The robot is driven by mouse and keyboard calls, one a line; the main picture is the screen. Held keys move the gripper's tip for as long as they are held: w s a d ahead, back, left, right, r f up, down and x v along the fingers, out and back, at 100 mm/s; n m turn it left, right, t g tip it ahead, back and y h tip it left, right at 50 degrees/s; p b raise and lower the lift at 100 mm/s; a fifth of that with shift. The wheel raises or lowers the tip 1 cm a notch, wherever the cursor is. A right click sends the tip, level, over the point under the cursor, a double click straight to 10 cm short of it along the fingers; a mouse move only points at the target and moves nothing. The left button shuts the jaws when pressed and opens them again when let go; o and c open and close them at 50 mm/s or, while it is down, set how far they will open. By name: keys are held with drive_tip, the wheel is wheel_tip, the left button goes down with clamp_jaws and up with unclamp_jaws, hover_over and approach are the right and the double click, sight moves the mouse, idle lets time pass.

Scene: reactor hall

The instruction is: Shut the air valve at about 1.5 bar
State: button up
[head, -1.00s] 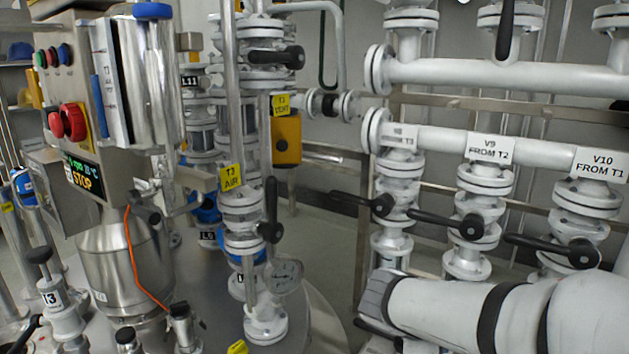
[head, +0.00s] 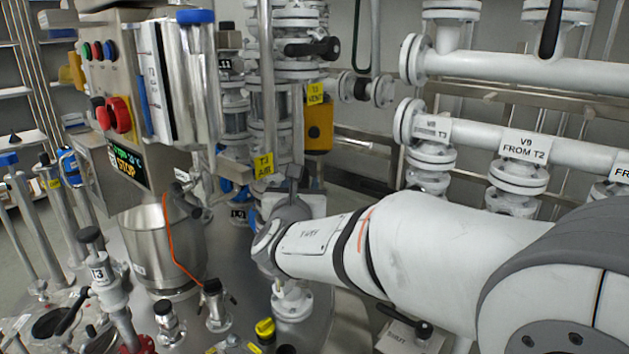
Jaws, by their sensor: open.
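The yellow T3 AIR tag (head: 264,166) hangs on the thin vertical pipe of the air line, left of centre in the head view. The air valve below it is largely covered by my wrist, and its black lever cannot be told apart clearly from the dark parts there. The round pressure gauge is hidden behind my arm. The lower flange (head: 292,302) of the line shows under my wrist. My gripper (head: 293,188) is at the valve, just below the tag. It is open, but its fingertips are not clear, and contact with the lever cannot be told.
A control box with a red button (head: 118,114) and a STOP display (head: 130,162) stands on the left. A steel vessel (head: 160,245) is below it. A yellow-capped fitting (head: 265,328) is low in front.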

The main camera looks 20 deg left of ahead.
sight(303, 180)
drive_tip(key=shift+x, duration=1.9)
clamp_jaws()
